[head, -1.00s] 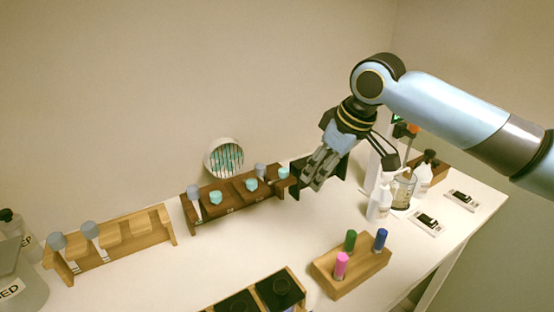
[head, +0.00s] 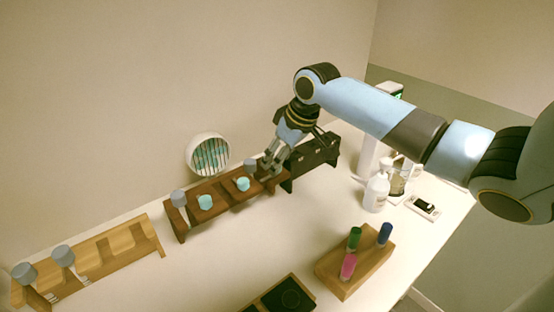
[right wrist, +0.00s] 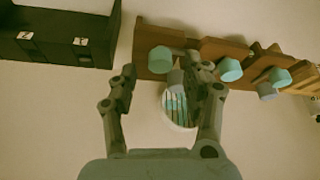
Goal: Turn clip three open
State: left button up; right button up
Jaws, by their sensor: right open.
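A dark brown rack (head: 219,190) stands along the wall with teal knob-like clips on it. Two of them, the left clip (head: 205,202) and the middle clip (head: 243,184), show in the head view. The clip at the black box's end is hidden there behind my right gripper (head: 273,163). In the right wrist view that end clip (right wrist: 160,60) appears between the open fingers of my right gripper (right wrist: 164,72); I cannot tell whether they touch it. No clip numbers are readable. My left gripper is not in view.
Grey-capped bottles (head: 179,198) stand in the rack. A black box (head: 312,160) adjoins its right end, and a round holder (head: 208,154) is behind it. A light wooden rack (head: 90,265) is at left. A block with coloured tubes (head: 352,268) stands in front.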

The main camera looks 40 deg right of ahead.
jog(key=shift+w+f, duration=0.25)
jog(key=shift+f, duration=0.45)
jog(key=c, duration=0.4)
grip_shut()
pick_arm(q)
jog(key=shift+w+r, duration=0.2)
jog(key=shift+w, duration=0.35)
